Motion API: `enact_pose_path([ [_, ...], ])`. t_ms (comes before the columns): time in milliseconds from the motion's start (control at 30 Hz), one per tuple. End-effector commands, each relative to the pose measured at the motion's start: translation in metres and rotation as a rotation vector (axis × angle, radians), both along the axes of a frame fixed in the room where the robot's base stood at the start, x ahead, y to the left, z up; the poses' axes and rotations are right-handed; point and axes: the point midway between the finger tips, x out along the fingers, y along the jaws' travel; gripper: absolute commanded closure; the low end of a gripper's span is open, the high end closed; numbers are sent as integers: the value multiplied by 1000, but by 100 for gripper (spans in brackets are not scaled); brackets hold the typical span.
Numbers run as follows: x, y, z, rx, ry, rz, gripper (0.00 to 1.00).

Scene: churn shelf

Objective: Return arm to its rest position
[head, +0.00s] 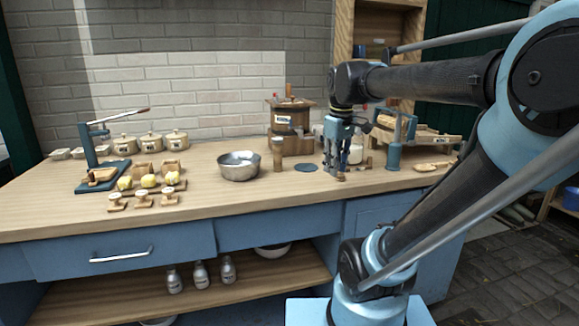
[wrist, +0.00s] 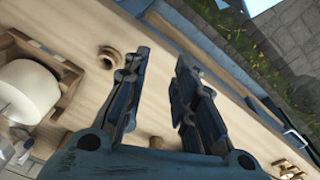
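My gripper (head: 336,174) hangs fingers down over the right part of the wooden counter (head: 230,195) in the head view. In the wrist view my gripper (wrist: 157,65) shows two dark fingers with a clear gap between them and nothing held. My arm reaches in from the right, its upper link roughly level and its elbow at the upper right. The counter's wood shows between and beyond the fingers. In the head view I cannot tell whether the fingertips touch the counter.
A wooden churn (head: 290,125), a steel bowl (head: 239,167) and a dark blue disc (head: 306,167) stand left of my gripper. A blue press (head: 394,150) and a wooden scoop (head: 432,166) are on its right. Lidded pots (head: 150,144) stand far left.

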Motion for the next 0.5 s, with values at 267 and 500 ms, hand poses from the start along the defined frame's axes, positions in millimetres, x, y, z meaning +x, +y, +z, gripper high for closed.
enact_pose_path([
  [267,-67,-36,-105,43,-35,-372,75],
  [500,-105,-50,-172,75,-59,-602,75],
])
